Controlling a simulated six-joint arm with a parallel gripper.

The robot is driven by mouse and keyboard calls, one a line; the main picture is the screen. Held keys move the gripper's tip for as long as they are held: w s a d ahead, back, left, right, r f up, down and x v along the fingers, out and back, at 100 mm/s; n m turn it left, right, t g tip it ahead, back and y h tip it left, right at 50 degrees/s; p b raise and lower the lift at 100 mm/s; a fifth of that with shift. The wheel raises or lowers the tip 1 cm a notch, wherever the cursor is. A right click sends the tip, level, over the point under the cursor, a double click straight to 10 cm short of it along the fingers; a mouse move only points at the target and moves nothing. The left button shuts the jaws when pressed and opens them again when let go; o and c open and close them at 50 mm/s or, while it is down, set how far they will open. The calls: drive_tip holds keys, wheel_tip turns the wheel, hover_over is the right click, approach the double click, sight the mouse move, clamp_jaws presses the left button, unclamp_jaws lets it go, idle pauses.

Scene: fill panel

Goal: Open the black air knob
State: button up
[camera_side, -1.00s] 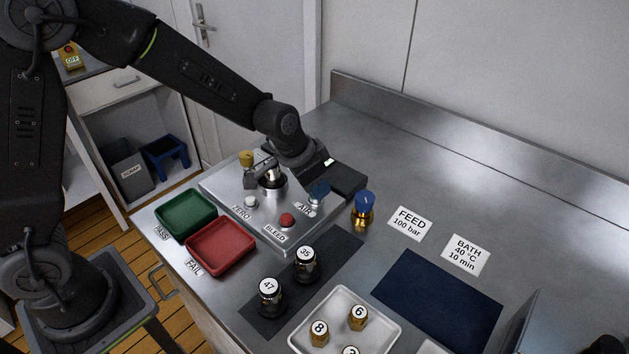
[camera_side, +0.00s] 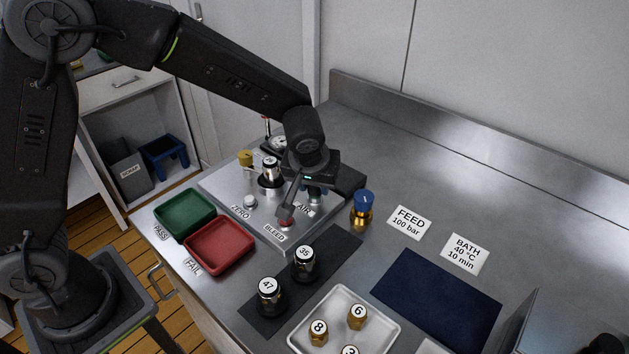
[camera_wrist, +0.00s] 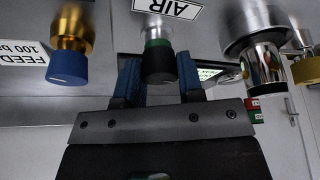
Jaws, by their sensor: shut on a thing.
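The black air knob (camera_wrist: 159,64), with a green band above its black end, sits between my gripper's two blue-padded fingers (camera_wrist: 159,82) in the wrist view. My gripper is shut on it. The AIR label (camera_wrist: 168,7) is upside down beyond the knob. In the side view my gripper (camera_side: 303,203) is over the right part of the metal panel (camera_side: 262,222), by the AIR label (camera_side: 303,209). My gripper mostly hides the knob there, so its turn position cannot be read.
The red BLEED button (camera_side: 285,222) is close beside my gripper. A blue-capped brass valve (camera_side: 362,208) stands just right of the panel. A chrome fitting (camera_side: 270,170) and a yellow knob (camera_side: 246,158) stand on the panel's left. Green (camera_side: 185,216) and red (camera_side: 220,246) trays lie in front.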

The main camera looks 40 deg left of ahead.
drive_tip(key=shift+n, duration=0.6)
drive_tip(key=o, duration=0.9)
drive_tip(key=shift+y, duration=0.3)
drive_tip(key=shift+r, duration=0.1)
drive_tip(key=v, duration=1.3)
drive_tip(key=shift+r, duration=0.35)
drive_tip(key=s+a+m+h, duration=0.1)
drive_tip(key=s+a+m, duration=0.1)
drive_tip(key=s+a, duration=0.2)
drive_tip(key=s+a+r+m+t, duration=0.1)
drive_tip(key=s+a+m, duration=0.1)
drive_tip(key=s, duration=0.6)
drive_tip(key=s+a+r+m+h, duration=0.1)
drive_tip(key=s+a+m, duration=0.1)
drive_tip(key=s+a, duration=0.3)
drive_tip(key=shift+s+a+r+m+t+h, duration=0.1)
drive_tip(key=shift+s+a+m+t+h, duration=0.05)
drive_tip(key=shift+s, duration=0.35)
drive_tip(key=shift+s+a+m+t+h, duration=0.15)
drive_tip(key=shift+s, duration=0.35)
